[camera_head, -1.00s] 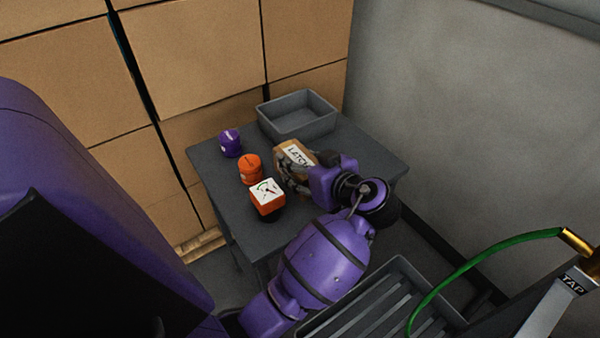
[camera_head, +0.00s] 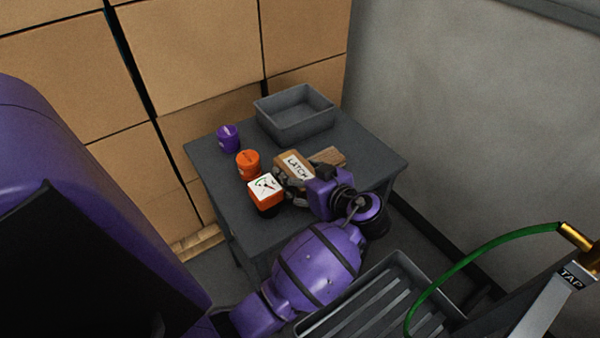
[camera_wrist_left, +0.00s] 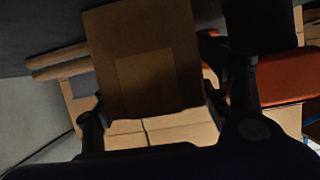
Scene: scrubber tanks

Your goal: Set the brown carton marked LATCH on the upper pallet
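The brown carton marked LATCH (camera_head: 291,165) has a white label and is above the dark table, tilted in the head view. My left gripper (camera_head: 302,176) has its dark fingers on either side of it and is shut on it. In the left wrist view the carton (camera_wrist_left: 145,65) fills the space between the fingers. A brown wooden piece (camera_head: 330,155), perhaps the pallet, shows just behind the gripper, mostly hidden. Wooden slats (camera_wrist_left: 58,62) show at the left of the wrist view. I cannot tell an upper pallet from a lower one. My right gripper is not in view.
On the table (camera_head: 240,225) stand an orange gauge block (camera_head: 265,199) close beside the gripper, an orange canister (camera_head: 249,165), a purple canister (camera_head: 228,139) and a grey bin (camera_head: 294,135). A slatted grey tray (camera_head: 365,300) and green hose (camera_head: 465,251) are in front.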

